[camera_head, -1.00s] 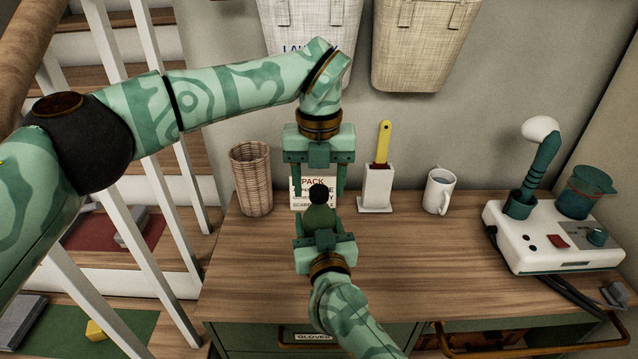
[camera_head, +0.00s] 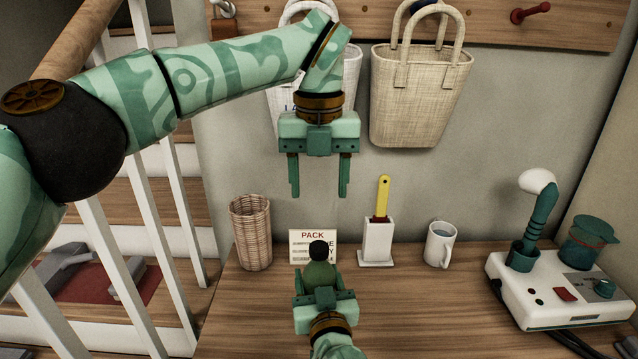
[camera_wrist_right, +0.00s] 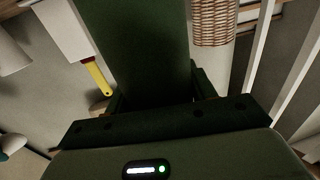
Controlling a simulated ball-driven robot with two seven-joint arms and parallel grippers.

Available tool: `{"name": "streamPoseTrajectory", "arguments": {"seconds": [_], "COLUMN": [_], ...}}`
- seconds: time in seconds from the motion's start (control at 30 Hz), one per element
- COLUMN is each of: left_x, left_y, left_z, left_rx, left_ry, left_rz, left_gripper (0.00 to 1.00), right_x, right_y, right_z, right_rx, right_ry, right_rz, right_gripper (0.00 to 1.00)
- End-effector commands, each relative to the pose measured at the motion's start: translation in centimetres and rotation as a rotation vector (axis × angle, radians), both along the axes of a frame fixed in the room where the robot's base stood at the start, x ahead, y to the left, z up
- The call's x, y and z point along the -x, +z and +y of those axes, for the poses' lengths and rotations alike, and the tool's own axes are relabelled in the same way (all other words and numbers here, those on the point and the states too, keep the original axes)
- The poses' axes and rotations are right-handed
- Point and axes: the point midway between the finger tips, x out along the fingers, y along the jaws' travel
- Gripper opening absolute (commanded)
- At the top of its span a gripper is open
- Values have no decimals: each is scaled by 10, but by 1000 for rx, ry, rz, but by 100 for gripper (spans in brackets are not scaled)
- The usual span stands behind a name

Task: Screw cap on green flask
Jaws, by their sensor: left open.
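The green flask (camera_head: 320,273) stands upright in my right gripper (camera_head: 324,292), which is shut on it low over the bench. The black cap (camera_head: 318,250) sits on top of the flask's neck; whether its thread is tight cannot be told. My left gripper (camera_head: 318,188) points down, open and empty, above the cap with a clear gap between them. In the right wrist view the flask (camera_wrist_right: 148,45) fills the middle as a dark green body, and the cap is not visible there.
A sign reading PACK (camera_head: 312,236) stands behind the flask. A wicker basket (camera_head: 250,233), a brush in a white holder (camera_head: 377,243) and a mug (camera_head: 440,245) line the bench's back. A white device (camera_head: 555,295) is at right. Bags (camera_head: 420,95) hang above. Free bench (camera_head: 420,310) lies right of the flask.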

Motion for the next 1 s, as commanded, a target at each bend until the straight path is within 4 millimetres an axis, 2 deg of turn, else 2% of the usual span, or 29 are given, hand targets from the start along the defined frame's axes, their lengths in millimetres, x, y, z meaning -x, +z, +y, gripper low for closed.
{"name": "streamPoseTrajectory", "arguments": {"seconds": [0.03,0.07,0.1,0.47,0.67,1.0], "left_x": [0,0,0,1,4,8], "left_y": [0,0,0,4,25,54], "left_z": [0,0,0,0,0,0], "left_rx": [0,0,0,0,0,0], "left_ry": [0,0,0,0,0,0], "left_rz": [0,0,0,-2,-12,-25], "left_gripper": [55,55,55,55,55,55], "right_x": [0,0,0,6,41,121], "right_y": [-1,-1,0,1,3,1], "right_z": [0,0,0,-1,-7,-21], "right_rx": [0,0,0,0,1,1], "right_ry": [0,0,0,0,1,1], "right_rz": [1,1,1,1,1,3], "right_gripper": [68,77,80,80,80,80]}}
